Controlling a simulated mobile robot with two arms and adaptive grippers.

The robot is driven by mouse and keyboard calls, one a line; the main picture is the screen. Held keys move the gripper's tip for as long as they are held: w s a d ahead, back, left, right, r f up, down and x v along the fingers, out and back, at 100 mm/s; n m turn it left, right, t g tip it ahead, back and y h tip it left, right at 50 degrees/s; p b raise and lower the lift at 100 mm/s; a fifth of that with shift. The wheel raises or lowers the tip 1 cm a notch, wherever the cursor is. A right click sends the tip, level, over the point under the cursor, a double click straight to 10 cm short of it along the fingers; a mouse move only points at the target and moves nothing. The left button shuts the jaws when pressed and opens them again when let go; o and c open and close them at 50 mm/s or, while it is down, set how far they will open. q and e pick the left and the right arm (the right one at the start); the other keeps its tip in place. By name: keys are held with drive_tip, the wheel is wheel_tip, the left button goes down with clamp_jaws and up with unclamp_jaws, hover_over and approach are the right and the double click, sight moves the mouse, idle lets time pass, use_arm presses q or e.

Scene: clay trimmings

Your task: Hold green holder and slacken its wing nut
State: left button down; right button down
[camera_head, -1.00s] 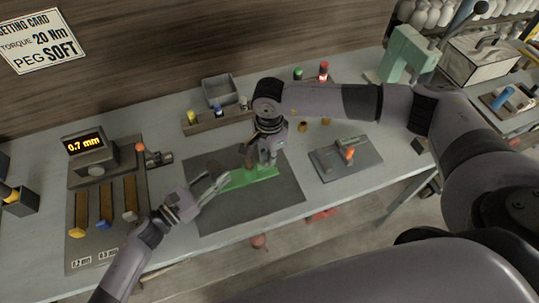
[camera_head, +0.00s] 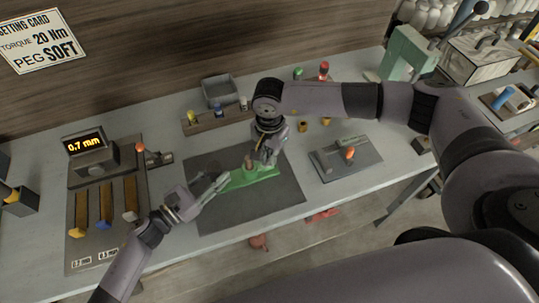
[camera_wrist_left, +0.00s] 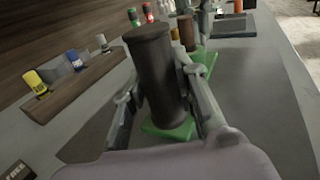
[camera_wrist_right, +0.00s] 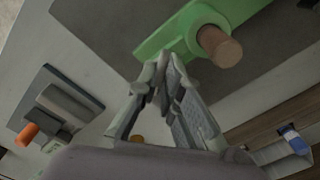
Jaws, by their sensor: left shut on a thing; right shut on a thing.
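The green holder (camera_head: 262,173) lies on the dark mat (camera_head: 205,218), with a brown peg (camera_head: 250,163) standing on it. The peg also shows in the right wrist view (camera_wrist_right: 220,47). My left gripper (camera_head: 221,181) is at the holder's left end. In the left wrist view its fingers are closed around a dark brown upright cylinder (camera_wrist_left: 157,75) on the green base (camera_wrist_left: 170,130). My right gripper (camera_head: 267,160) comes down at the holder's right part. In the right wrist view its fingertips (camera_wrist_right: 160,84) are shut together beside the green body. The wing nut is hidden by these fingers.
A gauge reading 0.7 mm (camera_head: 88,143) stands at the left, above a rack with several bars. A wooden block with bottles (camera_head: 215,118) and a grey bin (camera_head: 221,92) are behind the mat. A dark plate with an orange knob (camera_head: 350,154) lies to the right.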

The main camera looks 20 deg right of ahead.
drive_tip(key=c, duration=1.8)
unclamp_jaws()
drive_tip(key=shift+o, duration=0.2)
drive_tip(key=shift+r, duration=0.1)
wheel_tip(320, 180, up, 12)
use_arm(q)
drive_tip(key=c, duration=1.2)
unclamp_jaws()
drive_tip(key=shift+a, duration=0.1)
